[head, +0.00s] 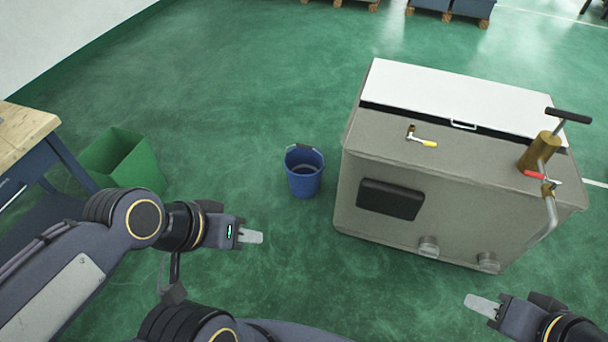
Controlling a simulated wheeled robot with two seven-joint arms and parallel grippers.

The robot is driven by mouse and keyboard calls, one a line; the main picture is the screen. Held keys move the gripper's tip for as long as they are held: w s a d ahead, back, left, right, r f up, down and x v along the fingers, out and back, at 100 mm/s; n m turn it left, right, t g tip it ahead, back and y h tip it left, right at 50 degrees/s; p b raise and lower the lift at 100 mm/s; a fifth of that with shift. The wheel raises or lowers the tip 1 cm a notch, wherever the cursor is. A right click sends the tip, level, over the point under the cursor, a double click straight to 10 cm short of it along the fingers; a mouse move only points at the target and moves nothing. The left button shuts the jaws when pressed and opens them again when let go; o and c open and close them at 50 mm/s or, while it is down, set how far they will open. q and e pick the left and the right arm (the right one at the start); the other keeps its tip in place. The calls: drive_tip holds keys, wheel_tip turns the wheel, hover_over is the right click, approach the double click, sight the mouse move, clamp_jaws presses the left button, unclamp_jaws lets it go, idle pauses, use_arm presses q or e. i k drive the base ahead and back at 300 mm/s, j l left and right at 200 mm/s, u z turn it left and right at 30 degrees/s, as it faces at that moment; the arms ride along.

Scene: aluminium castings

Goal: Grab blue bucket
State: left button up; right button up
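The blue bucket (304,182) stands upright on the green floor near the middle of the head view, with a dark handle at its rim. It looks empty. My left gripper (252,237) is to the lower left of the bucket in the picture, apart from it, and points right. My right gripper (482,305) is at the lower right, well away from the bucket, and points left. Nothing shows in either gripper. Each one's fingers overlap from this angle, so I cannot tell whether they are open or shut.
A large grey tank (440,195) with a white lid, levers and a brass pump stands close to the bucket's right. A green bin (125,160) and a wooden-topped workbench (22,128) are at the left. The floor around the bucket's front and left is clear.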

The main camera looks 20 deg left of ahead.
sight(304, 165)
drive_tip(key=i+j, duration=0.2)
drive_tip(key=i+j+z, duration=0.1)
drive_tip(key=j, duration=0.3)
drive_tip(key=i+j+z, duration=0.15)
drive_tip(key=j, duration=0.3)
drive_tip(key=i+j+z, duration=0.15)
drive_tip(key=i+j, duration=0.15)
drive_tip(key=j, duration=0.2)
drive_tip(key=i+j+z, duration=0.15)
drive_tip(key=j, duration=0.35)
drive_tip(key=i+j+z, duration=0.15)
drive_tip(key=j, duration=0.4)
drive_tip(key=i+j+z, duration=0.15)
drive_tip(key=j, duration=0.4)
drive_tip(key=i+j+z, duration=0.15)
drive_tip(key=j, duration=0.45)
drive_tip(key=j+z, duration=0.15)
drive_tip(key=j, duration=0.4)
drive_tip(key=i+j, duration=0.15)
drive_tip(key=j, duration=0.2)
drive_tip(key=i+j+z, duration=0.1)
drive_tip(key=j, duration=0.2)
drive_tip(key=i+j, duration=0.2)
drive_tip(key=j, duration=0.15)
drive_tip(key=i+j+z, duration=0.1)
drive_tip(key=j, duration=0.25)
